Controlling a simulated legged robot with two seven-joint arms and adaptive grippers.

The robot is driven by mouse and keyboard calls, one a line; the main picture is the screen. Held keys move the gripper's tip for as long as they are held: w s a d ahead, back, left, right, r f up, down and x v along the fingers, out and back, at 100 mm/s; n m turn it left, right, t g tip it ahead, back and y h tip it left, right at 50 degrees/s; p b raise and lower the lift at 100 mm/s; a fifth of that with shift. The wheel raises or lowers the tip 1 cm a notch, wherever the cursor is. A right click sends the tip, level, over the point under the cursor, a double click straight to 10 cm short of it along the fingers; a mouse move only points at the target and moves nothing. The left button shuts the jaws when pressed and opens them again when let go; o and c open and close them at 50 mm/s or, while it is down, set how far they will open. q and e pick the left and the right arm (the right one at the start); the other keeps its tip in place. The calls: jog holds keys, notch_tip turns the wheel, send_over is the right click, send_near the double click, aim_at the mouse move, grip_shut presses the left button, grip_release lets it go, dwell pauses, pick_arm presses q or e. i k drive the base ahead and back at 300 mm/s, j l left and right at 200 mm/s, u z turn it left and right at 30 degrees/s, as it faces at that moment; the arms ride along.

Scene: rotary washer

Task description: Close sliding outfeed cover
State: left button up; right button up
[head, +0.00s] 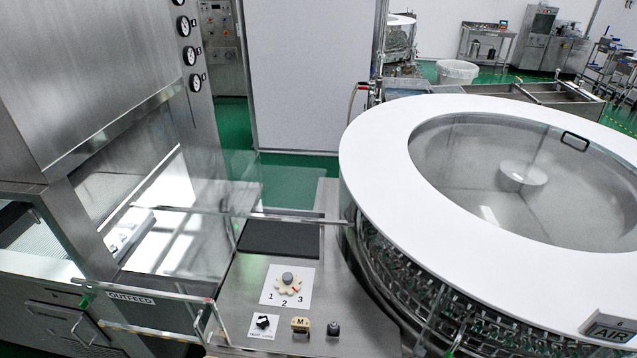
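A clear panel with an OUTFEED label (131,299) stands low at the front left, between the steel cabinet and the control panel. A clear handle-like bracket (205,318) is at its right end. Behind it lies a steel outfeed area (165,245) with bright reflections, and another clear pane (225,190) stands along its far side. The top of the outfeed area looks uncovered, but the clear sheets make the cover's exact edges hard to tell. Neither of my grippers shows in the head view.
A control panel (235,290) carries a 1-2-3 dial (288,282), a black switch (263,323) and other knobs. The round washer with a white ring lid (385,150) fills the right. A steel cabinet (90,60) with gauges stands left. Green floor (300,166) shows behind.

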aim_at(158, 293)
jog(key=u, duration=1.6)
